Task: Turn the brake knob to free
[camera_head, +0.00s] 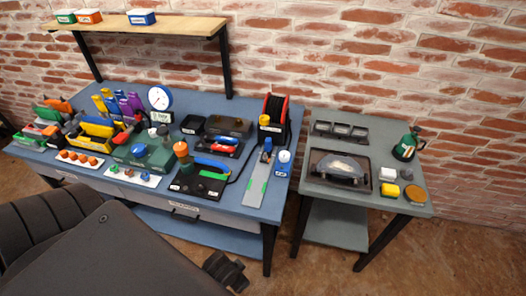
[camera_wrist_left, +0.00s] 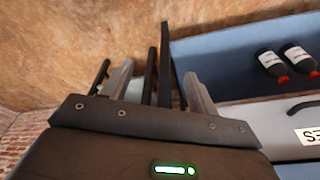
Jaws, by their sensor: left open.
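I cannot tell for sure which part is the brake knob. A cable reel with a red and black drum (camera_head: 275,112) stands at the right back of the blue workbench (camera_head: 235,208). An orange-topped knob-like part (camera_head: 181,149) stands near the bench's middle. A long grey plate with a green strip (camera_head: 257,180) lies in front of the reel. In the left wrist view my left gripper (camera_wrist_left: 158,70) is open and empty, its fingers apart, low near the bench's underside. In the head view my dark arm covers the lower left. My right gripper is not in view.
Tools, bins and a round gauge (camera_head: 160,97) crowd the bench. A grey side table (camera_head: 327,193) stands at right with a tray, a green bottle (camera_head: 407,145) and sponges. A wooden shelf (camera_head: 140,23) hangs above. Two dark bottles (camera_wrist_left: 285,62) show in the left wrist view.

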